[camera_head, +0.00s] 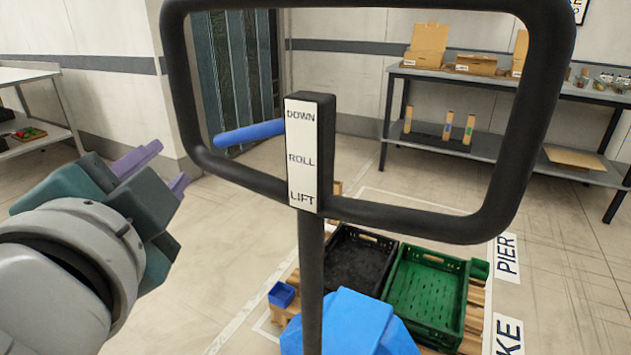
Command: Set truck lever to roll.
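The truck lever (248,133) is a blue rod sticking out to the left of a black post with a white label plate (301,175). The plate reads DOWN, ROLL and LIFT from top to bottom. The lever meets the plate's edge just below the word DOWN, above ROLL, and its free end dips slightly. My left gripper (173,163) is at the left, with two purple fingers apart and nothing between them. Its fingertips point toward the lever but are clear of it, left of and a little below its free end. My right gripper is not in view.
A black handle loop (410,218) frames the post. Below are a black crate (358,262) and a green crate (428,292) on a wooden pallet, with blue truck parts (350,325) in front. A shelf (490,78) with boxes stands back right; a table (30,75) stands left.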

